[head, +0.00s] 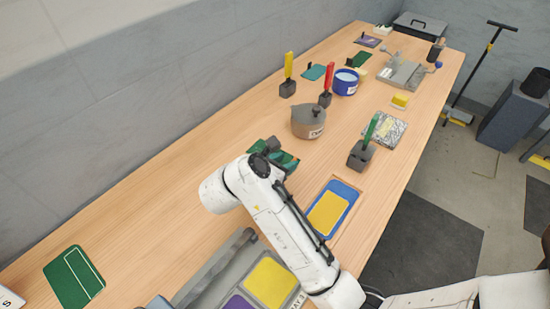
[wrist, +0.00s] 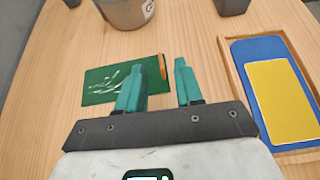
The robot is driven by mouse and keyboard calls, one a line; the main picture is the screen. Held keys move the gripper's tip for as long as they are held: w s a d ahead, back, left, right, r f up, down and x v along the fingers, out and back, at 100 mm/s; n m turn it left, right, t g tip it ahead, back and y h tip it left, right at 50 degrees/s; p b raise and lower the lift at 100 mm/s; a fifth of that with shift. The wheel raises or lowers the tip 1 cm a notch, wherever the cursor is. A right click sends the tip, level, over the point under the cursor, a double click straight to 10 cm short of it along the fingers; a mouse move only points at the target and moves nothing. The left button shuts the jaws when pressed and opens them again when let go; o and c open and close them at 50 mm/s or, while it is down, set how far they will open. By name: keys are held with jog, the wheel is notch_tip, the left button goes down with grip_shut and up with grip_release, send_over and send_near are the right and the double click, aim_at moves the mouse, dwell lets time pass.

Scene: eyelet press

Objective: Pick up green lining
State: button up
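A flat green piece with pale scratch-like marks and an orange strip at one end lies on the bench in the wrist view (wrist: 98,86). I take it as the green lining, though other green pieces are in view. My gripper (wrist: 160,68) is open, its two teal fingers apart and reaching over the piece, with nothing held between them. Whether the fingertips touch it I cannot tell.
A blue-and-yellow piece (head: 346,193) lies in a wooden frame to the right. A dark block with a green handle (head: 362,154) stands beyond it. A green card with white lines (head: 72,278) lies at lower left. A grey tray (head: 215,268) is in front.

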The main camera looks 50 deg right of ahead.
jog(key=x, duration=0.2)
jog(key=shift+d+f+b, duration=0.2)
jog(key=shift+f+b, duration=0.2)
jog(key=shift+f, duration=0.05)
jog(key=shift+d+f, duration=0.15)
jog(key=shift+d, duration=0.35)
jog(key=shift+c, duration=0.4)
grip_shut()
